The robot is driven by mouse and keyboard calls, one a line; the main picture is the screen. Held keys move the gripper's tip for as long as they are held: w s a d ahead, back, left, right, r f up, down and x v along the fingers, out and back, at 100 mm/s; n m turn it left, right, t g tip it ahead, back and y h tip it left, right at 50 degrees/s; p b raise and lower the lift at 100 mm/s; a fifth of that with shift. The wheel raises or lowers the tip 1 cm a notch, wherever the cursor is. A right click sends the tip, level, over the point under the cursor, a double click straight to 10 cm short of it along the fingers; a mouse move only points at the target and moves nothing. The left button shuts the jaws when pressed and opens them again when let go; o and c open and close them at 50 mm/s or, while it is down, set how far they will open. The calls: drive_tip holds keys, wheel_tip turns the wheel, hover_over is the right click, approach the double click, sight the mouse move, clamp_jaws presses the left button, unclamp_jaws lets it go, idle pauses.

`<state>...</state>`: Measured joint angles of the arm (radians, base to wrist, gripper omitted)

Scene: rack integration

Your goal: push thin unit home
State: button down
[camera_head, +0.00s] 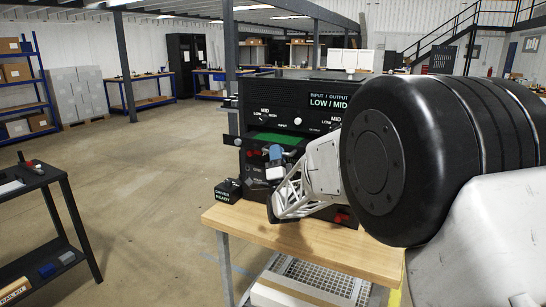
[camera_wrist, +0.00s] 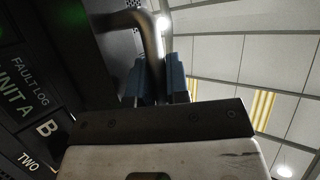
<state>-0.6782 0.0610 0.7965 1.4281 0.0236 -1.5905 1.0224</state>
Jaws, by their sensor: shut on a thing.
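The thin unit (camera_head: 236,141) is a dark flat slab in the rack, just under the INPUT / OUTPUT panel (camera_head: 290,103). A green patch shows on it, and its front edge stands out in front of the panel above. My gripper (camera_head: 276,154) is at its front, with blue fingertips. In the wrist view my gripper (camera_wrist: 166,82) is shut on a bent grey metal handle (camera_wrist: 150,30), which appears to belong to the thin unit. My arm hides the unit's right part and much of the rack front below.
The rack stands on a wooden bench (camera_head: 300,245). A small black box with white lettering (camera_head: 228,190) sits at the bench's left edge. A dark trolley (camera_head: 40,185) stands at left, with free floor between. Lettered panels (camera_wrist: 30,105) lie close at left in the wrist view.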

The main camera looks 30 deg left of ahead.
sight(294, 143)
drive_tip(key=w, duration=1.4)
drive_tip(key=shift+w, duration=0.15)
drive_tip(key=c, duration=1.4)
unclamp_jaws()
drive_tip(key=shift+f, duration=0.1)
drive_tip(key=v, duration=0.7)
drive_tip(key=shift+s+d+f, duration=0.15)
drive_tip(key=shift+s+f, duration=0.1)
drive_tip(key=shift+r, duration=0.1)
